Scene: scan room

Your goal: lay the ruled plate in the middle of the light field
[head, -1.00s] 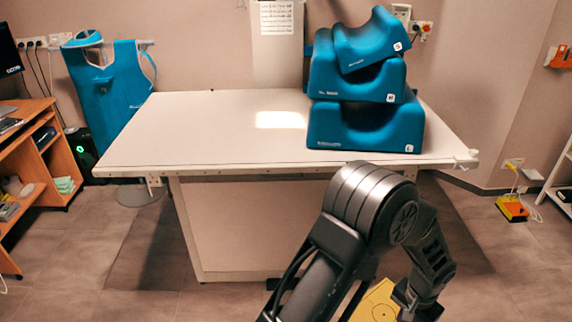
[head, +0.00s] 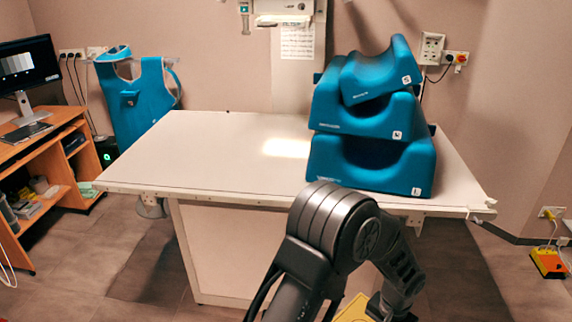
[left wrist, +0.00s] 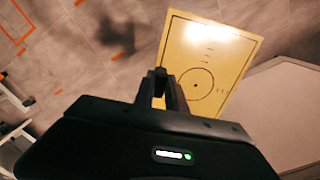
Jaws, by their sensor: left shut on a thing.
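The ruled plate (left wrist: 211,62) is a yellow rectangle with a black circle, a centre dot and tick marks. My left gripper (left wrist: 168,90) is shut on its near edge in the left wrist view. In the head view only a corner of the plate (head: 353,308) shows at the bottom edge, beside my left gripper (head: 384,308), low in front of the table. The light field (head: 287,147) is a bright rectangle on the pale table top (head: 215,150), with nothing lying on it. My right gripper is in neither view.
Stacked blue foam supports (head: 370,165) stand on the table, just right of the light field. The table top left of the light is clear. A desk with a monitor (head: 28,65) is at the far left. A blue apron (head: 140,95) hangs behind the table.

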